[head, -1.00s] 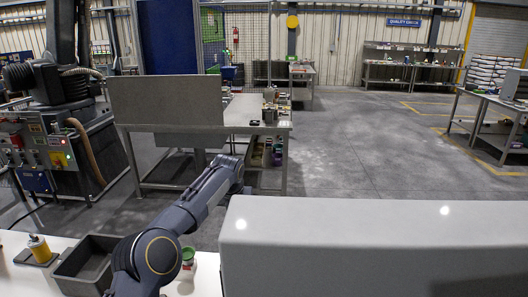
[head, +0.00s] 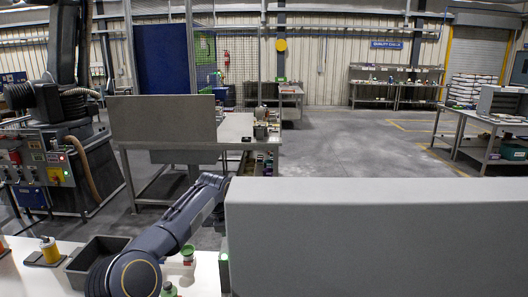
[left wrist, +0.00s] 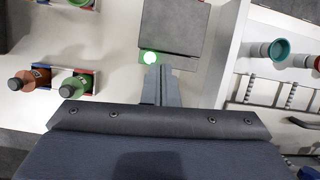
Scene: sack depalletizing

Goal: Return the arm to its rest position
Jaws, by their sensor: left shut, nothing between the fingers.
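My left arm comes in from the lower left of the head view and reaches up and right, beside a large grey box-shaped body. Its gripper cannot be made out clearly there. In the left wrist view my left gripper (left wrist: 160,88) is shut and empty, its fingers together. It points toward a grey plate (left wrist: 172,25) and a bright green light (left wrist: 150,58) on a pale surface. I cannot tell whether the fingertips touch anything. My right gripper is not in view. A stack of whitish sacks (head: 468,90) stands far back at the right.
The large grey body (head: 380,240) fills the lower right. A dark bin (head: 92,258) and a yellow bottle (head: 49,249) sit on the white table (head: 205,277). A workbench (head: 236,130) stands beyond. Open floor (head: 350,150) lies at centre right.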

